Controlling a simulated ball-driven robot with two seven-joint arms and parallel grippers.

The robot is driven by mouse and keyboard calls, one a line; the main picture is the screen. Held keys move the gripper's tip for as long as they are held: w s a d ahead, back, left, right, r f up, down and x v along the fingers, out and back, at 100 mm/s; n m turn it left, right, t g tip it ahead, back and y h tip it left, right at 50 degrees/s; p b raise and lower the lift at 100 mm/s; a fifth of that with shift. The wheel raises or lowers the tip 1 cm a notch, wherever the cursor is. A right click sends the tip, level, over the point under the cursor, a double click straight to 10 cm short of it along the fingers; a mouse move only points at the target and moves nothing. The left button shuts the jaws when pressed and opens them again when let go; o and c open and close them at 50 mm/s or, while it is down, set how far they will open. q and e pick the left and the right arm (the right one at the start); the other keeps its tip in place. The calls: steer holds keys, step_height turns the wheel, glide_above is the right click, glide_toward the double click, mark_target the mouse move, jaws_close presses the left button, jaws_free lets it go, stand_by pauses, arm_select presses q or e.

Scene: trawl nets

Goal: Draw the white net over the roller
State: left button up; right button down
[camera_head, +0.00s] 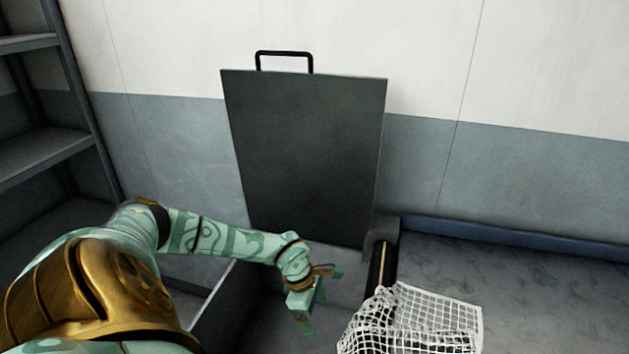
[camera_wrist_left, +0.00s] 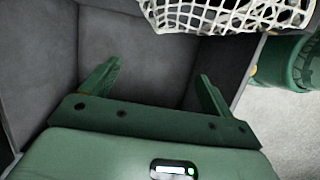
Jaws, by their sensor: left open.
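The white net (camera_head: 440,315) lies as a wide open mesh at the bottom, right of centre, in the head view. Its left part drapes near a dark bar (camera_head: 376,268) that looks like the roller, with a tan strip along it. The bar's near end is hidden by the net. My left gripper (camera_head: 324,302) is open and empty, left of the net and apart from it. In the left wrist view its two fingers (camera_wrist_left: 160,72) stand apart with nothing between them, and the net (camera_wrist_left: 230,14) hangs at the top edge. My right gripper is not seen.
A dark upright panel (camera_head: 305,155) with a black handle (camera_head: 284,55) stands behind my left gripper. A grey shelf rack (camera_head: 45,155) is at the left. A dark grey surface (camera_head: 520,265) with a blue back edge is at the right and looks clear beyond the net.

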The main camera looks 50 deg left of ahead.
arm_select(q)
steer(key=shift+r, duration=0.1)
steer(key=p+v, duration=0.1)
steer(key=v, duration=1.5)
steer(key=shift+p, duration=0.4)
